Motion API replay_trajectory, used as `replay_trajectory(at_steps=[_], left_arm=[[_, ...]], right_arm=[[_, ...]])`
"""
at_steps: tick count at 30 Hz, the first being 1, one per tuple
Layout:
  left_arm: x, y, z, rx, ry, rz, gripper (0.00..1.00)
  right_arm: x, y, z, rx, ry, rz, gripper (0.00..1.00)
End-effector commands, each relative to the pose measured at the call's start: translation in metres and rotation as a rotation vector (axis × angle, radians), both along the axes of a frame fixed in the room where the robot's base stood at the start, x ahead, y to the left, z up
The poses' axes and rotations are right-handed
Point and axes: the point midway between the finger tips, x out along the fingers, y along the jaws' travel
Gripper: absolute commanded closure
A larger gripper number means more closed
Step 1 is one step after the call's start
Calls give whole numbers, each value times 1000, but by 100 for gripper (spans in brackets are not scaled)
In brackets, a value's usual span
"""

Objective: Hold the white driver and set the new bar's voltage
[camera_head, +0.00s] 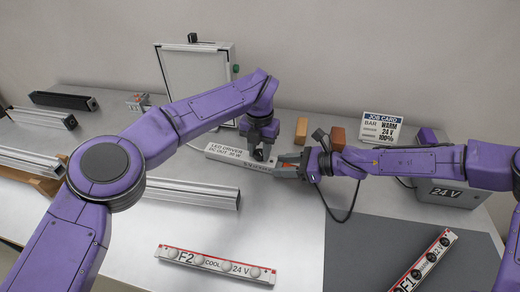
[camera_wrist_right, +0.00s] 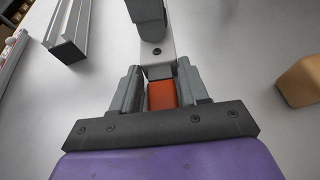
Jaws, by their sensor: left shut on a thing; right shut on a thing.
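The white LED driver (camera_head: 225,156) lies on the table, with printed text on its top and front. My left gripper (camera_head: 261,152) reaches down onto it and is shut on its body. My right gripper (camera_head: 289,168) is level at the driver's right end. In the right wrist view its fingers (camera_wrist_right: 160,92) are shut on an orange-red part (camera_wrist_right: 162,96) in line with the driver's end (camera_wrist_right: 158,55); I cannot tell whether the two are joined. A bar marked F-2 COOL 24 V (camera_head: 215,265) lies in front. A bar marked F-1 (camera_head: 424,263) lies at the right.
A job card (camera_head: 381,130) reads BAR WARM, 24 V, 100%. A grey box marked 24 V (camera_head: 447,194) stands at the right, by a grey mat (camera_head: 385,240). Aluminium profiles (camera_head: 195,190) lie at the left. A tan block (camera_head: 301,130) and orange block (camera_head: 338,137) stand behind. A dark cable hangs by my right wrist.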

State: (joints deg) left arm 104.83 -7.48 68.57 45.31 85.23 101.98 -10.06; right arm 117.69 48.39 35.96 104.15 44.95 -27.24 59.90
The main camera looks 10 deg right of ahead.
Motion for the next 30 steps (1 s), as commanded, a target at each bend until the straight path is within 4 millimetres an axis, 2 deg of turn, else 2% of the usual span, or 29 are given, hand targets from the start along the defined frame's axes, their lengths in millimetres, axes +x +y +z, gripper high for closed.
replay_trajectory(at_steps=[7,20,21,23,24,30], left_arm=[[0,0,0,0,-1,62,96],[0,0,0,0,-1,72,96],[0,0,0,0,-1,72,63],[0,0,0,0,-1,72,43],[0,0,0,0,-1,71,40],[0,0,0,0,-1,71,40]], right_arm=[[0,0,0,-1,1,0,95],[0,0,0,-1,1,0,95],[0,0,0,-1,1,0,95],[0,0,0,-1,1,0,95],[0,0,0,-1,1,0,95],[0,0,0,-1,1,0,95]])
